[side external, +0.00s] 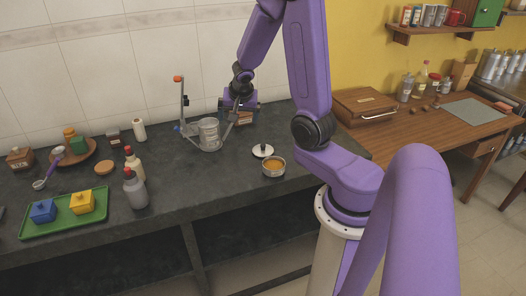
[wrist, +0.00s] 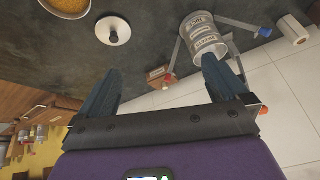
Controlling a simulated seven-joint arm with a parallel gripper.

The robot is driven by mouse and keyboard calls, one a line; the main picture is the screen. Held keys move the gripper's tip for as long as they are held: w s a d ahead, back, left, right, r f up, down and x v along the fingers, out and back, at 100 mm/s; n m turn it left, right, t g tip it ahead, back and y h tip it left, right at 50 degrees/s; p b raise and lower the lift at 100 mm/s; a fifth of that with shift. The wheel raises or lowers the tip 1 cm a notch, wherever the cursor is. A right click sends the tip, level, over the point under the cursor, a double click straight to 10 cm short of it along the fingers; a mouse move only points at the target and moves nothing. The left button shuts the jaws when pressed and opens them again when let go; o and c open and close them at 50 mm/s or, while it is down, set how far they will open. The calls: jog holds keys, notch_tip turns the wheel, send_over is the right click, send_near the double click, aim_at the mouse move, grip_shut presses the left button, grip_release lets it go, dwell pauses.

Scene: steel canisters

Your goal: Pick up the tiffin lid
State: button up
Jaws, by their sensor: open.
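The tiffin lid (side external: 263,151) is a pale round disc with a dark knob, lying on the dark counter just behind a steel bowl of orange food (side external: 274,168). In the wrist view the lid (wrist: 113,30) is at the upper left, beyond the left finger and clear of it. My gripper (side external: 226,122) is behind the lid and to its left, close to a steel canister (side external: 209,135). In the wrist view my gripper (wrist: 160,75) has its two fingers wide apart with nothing held. The canister (wrist: 202,36) shows beyond the right finger, which covers part of its lower end.
A grey upright frame with an orange tip (side external: 183,100) stands beside the canister. A small brown box (side external: 244,118) is behind my gripper. Bottles (side external: 136,188) and a green tray (side external: 65,214) are at the left. The counter between bottles and bowl is clear.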

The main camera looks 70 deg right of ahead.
jog(key=s+d+f+m+g, duration=0.2)
jog(key=s+d+m+g, duration=0.1)
jog(key=s, duration=0.2)
send_near(263, 146)
jog(key=shift+s+a+x, duration=0.1)
jog(key=shift+a+x, duration=0.05)
jog(key=shift+x, duration=1.05)
jog(key=shift+s+a+x, duration=0.1)
jog(key=shift+x, duration=1.1)
jog(key=shift+w+x, duration=0.1)
jog(key=shift+x, duration=1.25)
jog(key=shift+w+x, duration=0.15)
jog(key=shift+x, duration=1.2)
jog(key=shift+d+r, duration=0.1)
jog(key=shift+d, duration=0.05)
jog(key=c, duration=0.8)
